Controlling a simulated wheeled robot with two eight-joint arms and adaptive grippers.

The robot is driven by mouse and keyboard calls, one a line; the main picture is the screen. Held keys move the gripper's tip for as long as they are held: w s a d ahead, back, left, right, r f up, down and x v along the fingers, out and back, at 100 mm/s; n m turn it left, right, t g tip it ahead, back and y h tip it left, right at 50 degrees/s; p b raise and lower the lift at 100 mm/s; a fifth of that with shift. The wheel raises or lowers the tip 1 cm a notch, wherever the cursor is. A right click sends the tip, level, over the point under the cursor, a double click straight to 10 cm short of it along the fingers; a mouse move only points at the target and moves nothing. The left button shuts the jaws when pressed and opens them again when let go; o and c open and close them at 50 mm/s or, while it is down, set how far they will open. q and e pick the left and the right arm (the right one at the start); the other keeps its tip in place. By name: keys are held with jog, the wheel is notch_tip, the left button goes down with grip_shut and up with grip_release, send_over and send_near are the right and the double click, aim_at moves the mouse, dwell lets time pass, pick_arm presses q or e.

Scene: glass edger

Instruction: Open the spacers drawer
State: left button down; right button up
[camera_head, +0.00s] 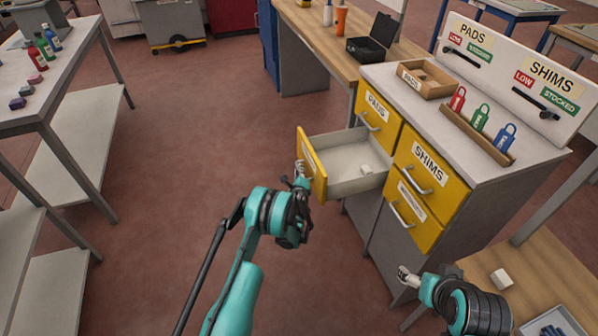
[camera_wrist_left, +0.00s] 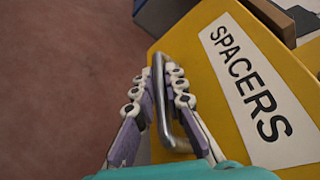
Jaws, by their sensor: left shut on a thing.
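The spacers drawer (camera_head: 312,165) is a yellow-fronted drawer, pulled well out from the cabinet on the left column, below the pads drawer. A small white block (camera_head: 367,169) lies inside it. Its front (camera_wrist_left: 262,90) with the SPACERS label fills the right of the left wrist view. My left gripper (camera_head: 301,180) is at the drawer front, its fingers (camera_wrist_left: 165,95) closed around the metal handle (camera_wrist_left: 160,115). My right gripper (camera_head: 405,274) is below and in front of the right-hand drawers, apart from them; its finger opening is too small to tell.
The pads drawer (camera_head: 378,114), shims drawer (camera_head: 425,166) and another yellow drawer (camera_head: 411,212) are shut. A wooden table with a white block (camera_head: 501,279) stands at lower right. A grey table (camera_head: 50,100) stands left; the floor between is clear.

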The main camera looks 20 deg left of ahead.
pick_arm(q)
jog(key=c, duration=1.6)
grip_release()
notch_tip(320, 180, up, 10)
jog(key=shift+s+f, duration=0.15)
jog(key=shift+w, duration=0.25)
jog(key=shift+s+r, duration=0.1)
jog(key=shift+r, duration=0.15)
